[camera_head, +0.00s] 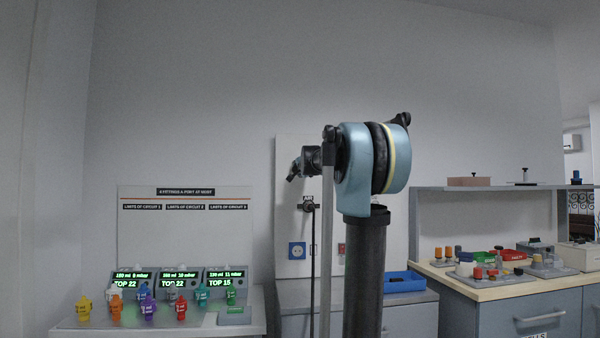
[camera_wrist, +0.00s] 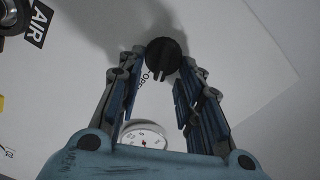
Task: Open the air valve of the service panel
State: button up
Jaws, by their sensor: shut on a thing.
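My gripper (camera_wrist: 160,65) reaches toward a white panel in the wrist view, its blue fingers on both sides of a round black knob (camera_wrist: 165,60). The fingertips are closed on the knob, which has a raised grip bar. Partly hidden lettering beside it seems to begin with "OP". A black AIR label (camera_wrist: 38,24) and a dark round fitting with a metal ring (camera_wrist: 12,14) are at the upper left. A round white gauge (camera_wrist: 143,135) shows between the finger bases. In the head view, my gripper (camera_head: 294,171) is at the upright service panel (camera_head: 290,225), partly behind my arm.
A blue socket (camera_head: 297,250) is low on the panel. Left is a bench with several coloured fittings and lit displays (camera_head: 180,283). A wooden-topped bench (camera_head: 458,287) with parts stands at the right.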

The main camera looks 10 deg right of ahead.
jog(key=m, duration=0.4)
jog(key=shift+s+d+f+m, duration=0.1)
jog(key=shift+d+f+m, duration=0.15)
jog(key=shift+f+m, duration=0.15)
dwell(0.4)
jog(key=o, duration=1.1)
jog(key=shift+f, duration=0.1)
jog(key=shift+c, duration=0.2)
jog(key=s, duration=1.1)
jog(key=shift+s+a, duration=0.2)
jog(key=shift+s, duration=0.15)
